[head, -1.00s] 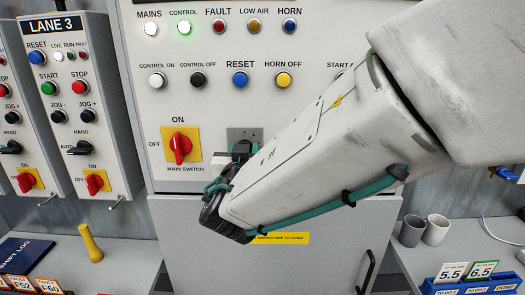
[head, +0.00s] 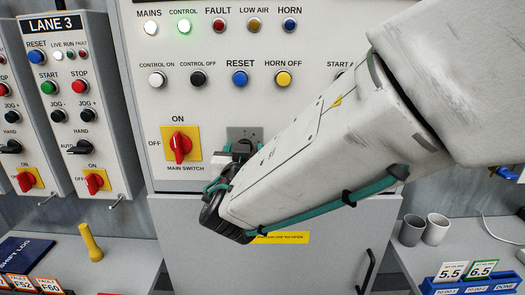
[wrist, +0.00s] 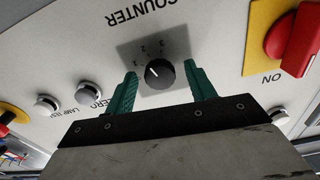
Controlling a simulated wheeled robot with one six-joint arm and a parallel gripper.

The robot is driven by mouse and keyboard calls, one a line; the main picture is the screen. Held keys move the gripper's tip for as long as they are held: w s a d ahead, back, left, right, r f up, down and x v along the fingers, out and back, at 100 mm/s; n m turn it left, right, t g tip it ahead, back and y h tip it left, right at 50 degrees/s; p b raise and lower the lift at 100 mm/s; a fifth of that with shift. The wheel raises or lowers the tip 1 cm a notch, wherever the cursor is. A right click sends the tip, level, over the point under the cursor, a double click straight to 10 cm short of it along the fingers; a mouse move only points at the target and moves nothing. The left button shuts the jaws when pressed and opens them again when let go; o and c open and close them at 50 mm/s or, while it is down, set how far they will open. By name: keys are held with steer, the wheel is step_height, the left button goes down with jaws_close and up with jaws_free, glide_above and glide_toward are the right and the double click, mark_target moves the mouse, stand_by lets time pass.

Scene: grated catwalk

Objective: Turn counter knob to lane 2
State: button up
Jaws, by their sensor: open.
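The counter knob (wrist: 159,74) is a round black dial with a white pointer mark on a grey plate (wrist: 140,52), under the upside-down word COUNTER in the wrist view. The pointer aims to the upper left there; the small numerals are too blurred to tell which one it marks. My gripper (wrist: 160,69) is open, with one teal finger on each side of the knob and visible gaps between. I cannot tell how far the tips are from the panel. In the head view the plate (head: 244,133) shows above my gripper (head: 241,148), and my arm hides most of the knob.
The red main switch (head: 181,146) on its yellow plate is close to the left of my gripper. Panel buttons such as the blue RESET (head: 240,79) sit above. A LANE 3 box (head: 58,60) stands left. Two mugs (head: 424,230) stand on the right-hand bench.

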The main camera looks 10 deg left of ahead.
steer(key=v, duration=0.7)
steer(key=shift+s, duration=0.4)
steer(key=s+d+f+n+g+h, duration=0.1)
steer(key=d+f+g+h, duration=0.2)
steer(key=d, duration=0.5)
steer(key=d+f+n+g+h, duration=0.15)
steer(key=d+h, duration=0.25)
steer(key=d, duration=0.5)
steer(key=s+d+f+n+g+h, duration=0.15)
steer(key=d+g+h, duration=0.25)
steer(key=d, duration=0.4)
steer(key=s+d+r+m+g+y, duration=0.1)
steer(key=s+d+m+g+y, duration=0.5)
steer(key=s+d, duration=1)
steer(key=shift+d+r+g+y, duration=0.2)
steer(key=shift+d+g+y, duration=0.1)
steer(key=shift+d+g, duration=0.6)
